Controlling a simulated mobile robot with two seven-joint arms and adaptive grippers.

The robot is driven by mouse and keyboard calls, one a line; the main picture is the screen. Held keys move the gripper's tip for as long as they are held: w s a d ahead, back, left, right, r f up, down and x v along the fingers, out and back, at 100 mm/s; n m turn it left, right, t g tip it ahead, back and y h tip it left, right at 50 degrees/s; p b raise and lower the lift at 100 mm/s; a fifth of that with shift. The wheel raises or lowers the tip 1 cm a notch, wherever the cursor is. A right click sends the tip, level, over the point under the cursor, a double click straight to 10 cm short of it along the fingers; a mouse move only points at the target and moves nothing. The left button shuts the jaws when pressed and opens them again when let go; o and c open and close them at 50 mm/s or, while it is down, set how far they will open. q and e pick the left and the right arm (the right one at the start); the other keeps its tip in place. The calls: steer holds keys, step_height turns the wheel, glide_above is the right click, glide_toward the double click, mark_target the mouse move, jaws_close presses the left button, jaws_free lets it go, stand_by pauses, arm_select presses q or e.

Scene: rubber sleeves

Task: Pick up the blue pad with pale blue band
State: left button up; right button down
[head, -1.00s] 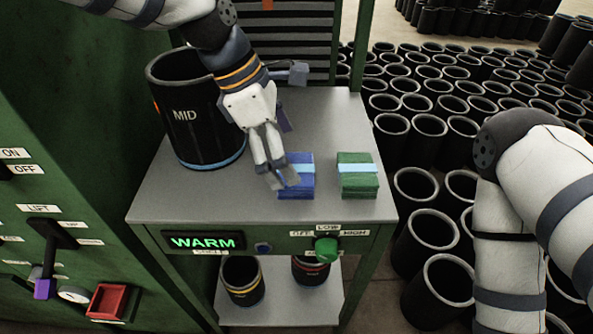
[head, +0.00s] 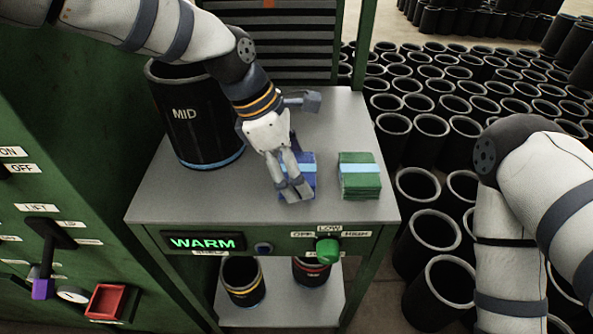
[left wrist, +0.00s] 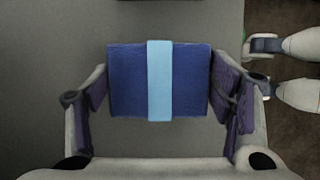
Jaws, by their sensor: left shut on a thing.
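The blue pad with pale blue band (head: 309,163) lies on the grey top of the bench, partly hidden behind my left gripper (head: 291,190) in the head view. In the left wrist view the pad (left wrist: 130,82) sits between the two fingers, its pale blue band running up its middle. My left gripper is shut on the pad's two sides, with the pad still at bench level as far as I can see. My right arm shows at the right of the head view, but its gripper is out of view.
A green pad with a pale band (head: 359,178) lies just right of the blue pad. A black sleeve marked MID (head: 187,125) stands at the back left of the bench (head: 165,190). A green knob (head: 327,251) is on the front panel. Many black sleeves stand right of the bench.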

mark_target(304, 169)
arm_select(q)
steer(key=shift+r, duration=0.4)
steer(key=r, duration=0.3)
steer(key=shift+s+a+r+p, duration=0.15)
steer(key=shift+a+r+p, duration=0.1)
steer(key=shift+p, duration=0.05)
steer(key=a+r, duration=0.1)
steer(key=s+r, duration=0.1)
steer(key=r, duration=0.1)
steer(key=s+a+r+p, duration=0.1)
steer(key=shift+s+a+r, duration=0.1)
steer(key=shift+a+r, duration=0.15)
steer(key=shift+a, duration=0.05)
steer(key=s+a+r+p, duration=0.1)
steer(key=s+a+r, duration=0.3)
steer(key=s+a, duration=0.2)
steer(key=shift+s+a, duration=0.25)
steer(key=shift+a, duration=0.65)
arm_select(e)
steer(key=shift+t, duration=0.8)
steer(key=shift+w+r, duration=1.7)
steer(key=shift+w, duration=0.1)
